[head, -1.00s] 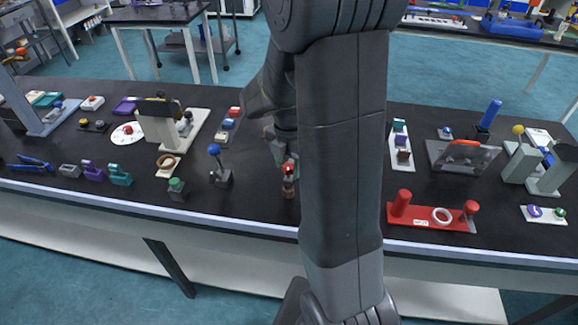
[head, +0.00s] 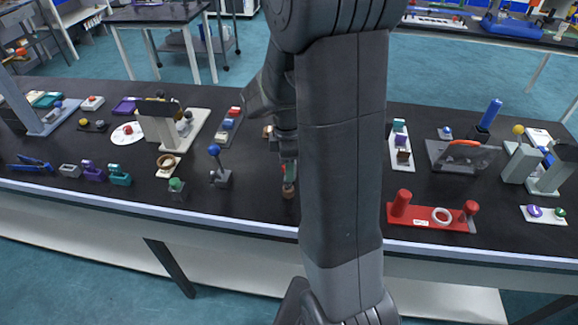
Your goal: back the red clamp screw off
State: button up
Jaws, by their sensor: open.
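The red clamp screw (head: 284,169) is a small red-topped piece near the table's front edge, left of my upright arm. Only a sliver of red shows, because my gripper (head: 289,179) is in front of it or around it. A brownish lower part (head: 288,191) shows just below the fingers. My gripper points down at the screw and is open. I cannot tell whether the fingers touch the screw.
A small stand with a blue ball (head: 214,150) is left of the screw. A red base with two red posts (head: 421,216) lies to the right, beyond my arm. The black table (head: 250,208) is clear just around the screw. My arm hides part of the table.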

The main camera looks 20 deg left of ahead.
jog(key=m, duration=0.4)
jog(key=shift+m, duration=0.3)
jog(key=m, duration=0.4)
jog(key=shift+m, duration=0.3)
jog(key=c, duration=0.8)
jog(key=n, duration=0.4)
jog(key=shift+n, duration=0.3)
jog(key=shift+c, duration=0.2)
jog(key=n, duration=0.4)
jog(key=shift+n, duration=0.4)
